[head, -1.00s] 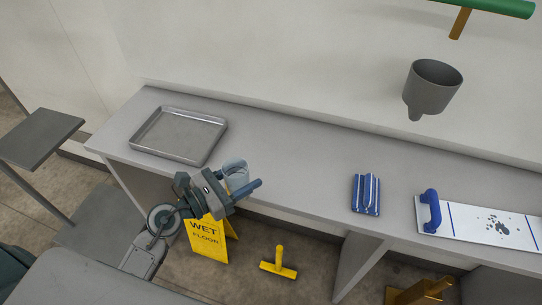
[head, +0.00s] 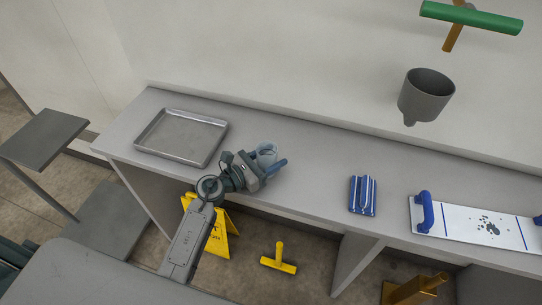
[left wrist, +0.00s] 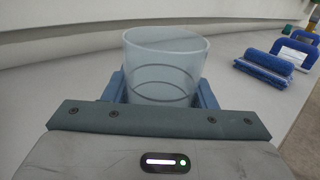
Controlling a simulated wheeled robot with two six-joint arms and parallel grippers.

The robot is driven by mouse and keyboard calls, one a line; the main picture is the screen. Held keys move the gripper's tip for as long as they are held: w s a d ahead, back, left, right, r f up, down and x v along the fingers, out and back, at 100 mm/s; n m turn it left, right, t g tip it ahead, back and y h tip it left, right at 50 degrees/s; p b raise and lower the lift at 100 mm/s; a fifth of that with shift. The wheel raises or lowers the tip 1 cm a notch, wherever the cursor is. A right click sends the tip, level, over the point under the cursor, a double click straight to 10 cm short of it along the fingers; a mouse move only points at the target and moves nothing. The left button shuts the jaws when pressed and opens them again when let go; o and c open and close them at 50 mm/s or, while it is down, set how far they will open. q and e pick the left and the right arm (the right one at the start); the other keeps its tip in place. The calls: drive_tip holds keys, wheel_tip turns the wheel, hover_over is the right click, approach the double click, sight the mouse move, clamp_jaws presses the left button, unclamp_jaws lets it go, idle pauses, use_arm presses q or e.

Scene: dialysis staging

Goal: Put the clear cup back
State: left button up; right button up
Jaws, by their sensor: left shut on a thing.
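The clear cup (left wrist: 165,68) is upright between the two blue fingers of my left gripper in the left wrist view. In the head view the cup (head: 265,152) is over the grey counter, right of the metal tray, partly hidden by the gripper. My left gripper (head: 268,165) is shut on it. I cannot tell whether the cup's base touches the counter. My right gripper is not in view.
An empty metal tray (head: 182,137) lies on the counter (head: 310,165) at left. A blue striped object (head: 362,196) and a white board with a blue handle (head: 480,224) lie to the right. A grey funnel-shaped holder (head: 427,95) is above. A yellow wet-floor sign (head: 219,240) stands below.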

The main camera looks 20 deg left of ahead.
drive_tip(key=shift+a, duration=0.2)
use_arm(q)
drive_tip(key=shift+f, duration=0.2)
drive_tip(key=o, duration=1)
drive_tip(key=shift+o, duration=0.2)
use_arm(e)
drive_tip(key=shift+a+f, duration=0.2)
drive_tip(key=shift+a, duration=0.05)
use_arm(q)
drive_tip(key=shift+r, duration=0.1)
drive_tip(key=shift+r, duration=0.2)
drive_tip(key=b+v, duration=0.1)
drive_tip(key=v, duration=0.2)
drive_tip(key=b+v, duration=0.1)
drive_tip(key=v, duration=0.3)
drive_tip(key=b+v, duration=0.2)
drive_tip(key=v, duration=0.1)
drive_tip(key=shift+s+a+f, duration=0.1)
drive_tip(key=shift+a+f, duration=0.05)
drive_tip(key=shift+f, duration=0.1)
drive_tip(key=shift+s+a+r, duration=0.1)
drive_tip(key=shift+s+a, duration=0.25)
drive_tip(key=shift+s, duration=0.2)
drive_tip(key=shift+s+a+r, duration=0.1)
drive_tip(key=shift+s+a, duration=0.1)
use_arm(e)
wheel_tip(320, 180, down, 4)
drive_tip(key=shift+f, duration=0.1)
